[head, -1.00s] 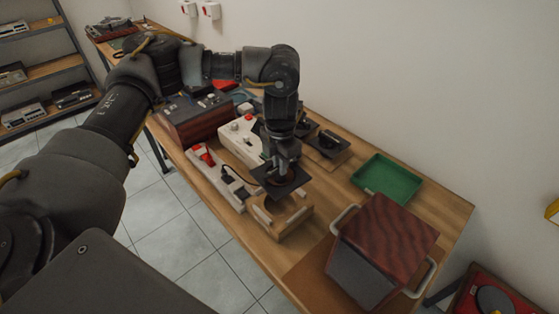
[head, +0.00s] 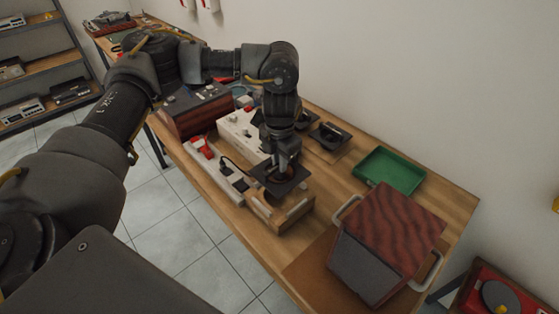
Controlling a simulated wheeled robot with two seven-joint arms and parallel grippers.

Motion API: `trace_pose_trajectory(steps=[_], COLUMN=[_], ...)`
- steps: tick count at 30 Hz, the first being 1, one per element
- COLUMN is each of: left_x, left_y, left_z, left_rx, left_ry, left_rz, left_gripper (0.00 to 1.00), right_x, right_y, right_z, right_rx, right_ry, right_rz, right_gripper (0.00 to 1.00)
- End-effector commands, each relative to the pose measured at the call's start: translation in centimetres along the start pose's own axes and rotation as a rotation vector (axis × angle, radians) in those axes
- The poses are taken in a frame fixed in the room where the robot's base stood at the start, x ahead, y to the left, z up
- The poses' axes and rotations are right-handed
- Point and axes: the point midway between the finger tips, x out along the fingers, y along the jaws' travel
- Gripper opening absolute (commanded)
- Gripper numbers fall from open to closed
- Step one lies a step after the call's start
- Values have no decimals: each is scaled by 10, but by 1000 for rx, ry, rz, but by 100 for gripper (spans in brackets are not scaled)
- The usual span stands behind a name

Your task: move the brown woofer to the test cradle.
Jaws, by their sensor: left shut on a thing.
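My left gripper (head: 285,163) points down and is shut on the brown woofer (head: 297,178), a dark square frame with a brownish cone partly hidden by the fingers. The woofer is roughly level, over the back part of a wooden cradle (head: 268,213) with pale rails on top. I take this to be the test cradle. I cannot tell whether the woofer touches it. My right gripper is not in view.
A wood-grain speaker box (head: 395,230) with handles stands at the front right, a green tray (head: 390,170) behind it. More dark drivers (head: 330,136) sit behind my gripper. A power strip (head: 215,165) and a white unit (head: 240,130) stand left of the cradle.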

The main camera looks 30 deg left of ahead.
Motion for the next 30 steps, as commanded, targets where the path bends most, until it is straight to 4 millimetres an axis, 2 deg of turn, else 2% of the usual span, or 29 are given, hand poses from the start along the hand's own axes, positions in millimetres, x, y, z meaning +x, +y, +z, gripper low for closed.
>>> trace_pose_trajectory(steps=[30], left_x=[-2], left_y=[-1], left_z=[1], left_rx=[1], left_ry=[-2], left_rz=[-1], left_gripper=[0], right_x=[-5], right_y=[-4], right_z=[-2], right_rx=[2], right_ry=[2], right_rz=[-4], right_gripper=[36])
